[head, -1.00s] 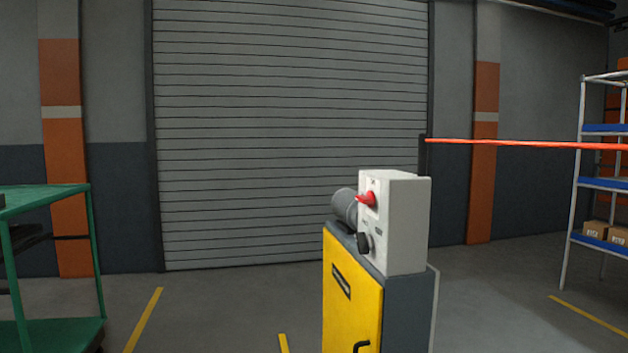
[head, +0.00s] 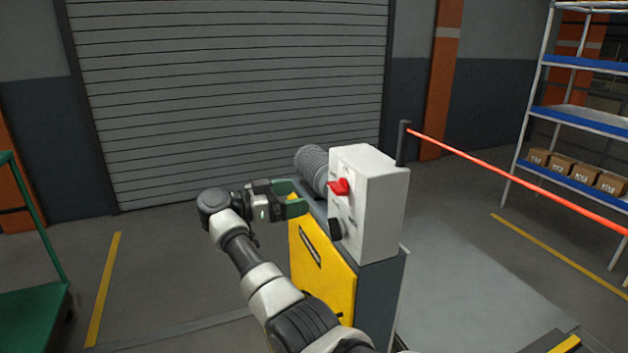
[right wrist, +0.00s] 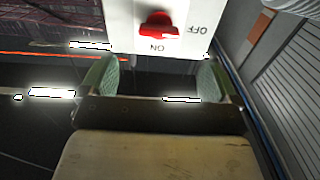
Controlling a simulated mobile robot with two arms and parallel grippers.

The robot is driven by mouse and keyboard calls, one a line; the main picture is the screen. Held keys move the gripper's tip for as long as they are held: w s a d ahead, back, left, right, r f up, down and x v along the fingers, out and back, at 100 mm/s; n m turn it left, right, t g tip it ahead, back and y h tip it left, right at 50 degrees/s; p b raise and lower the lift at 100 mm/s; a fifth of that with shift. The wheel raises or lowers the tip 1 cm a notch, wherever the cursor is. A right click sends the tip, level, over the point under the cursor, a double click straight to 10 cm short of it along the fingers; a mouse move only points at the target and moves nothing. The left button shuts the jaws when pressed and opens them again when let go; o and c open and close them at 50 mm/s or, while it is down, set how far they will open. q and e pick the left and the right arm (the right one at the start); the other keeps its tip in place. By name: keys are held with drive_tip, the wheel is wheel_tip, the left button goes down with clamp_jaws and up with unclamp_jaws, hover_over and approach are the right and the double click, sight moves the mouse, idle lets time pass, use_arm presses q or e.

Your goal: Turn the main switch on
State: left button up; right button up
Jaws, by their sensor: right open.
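The red main switch (head: 338,187) sits on the face of a white control box (head: 380,205) on a yellow and grey cabinet. It also shows at the top of the right wrist view (right wrist: 158,25). There its handle lies crosswise, with OFF lettering to its right and ON below it. My right gripper (head: 297,197) is open and empty, left of the box and facing the switch, apart from it. Its green-padded fingers in the wrist view (right wrist: 158,70) stand either side of a gap below the switch. My left gripper is not in view.
A black knob (head: 335,228) is below the switch. A grey ribbed cylinder (head: 312,167) is behind the box. A red barrier bar (head: 500,168) runs right from a dark post. A green cart (head: 30,300) is at the left, blue shelving (head: 590,120) at the right.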

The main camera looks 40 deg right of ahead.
sight(331, 190)
drive_tip(key=x, duration=0.9)
drive_tip(key=shift+s+d+f, duration=0.1)
drive_tip(key=shift+s+d, duration=0.1)
drive_tip(key=shift+d, duration=0.15)
drive_tip(key=c, duration=0.9)
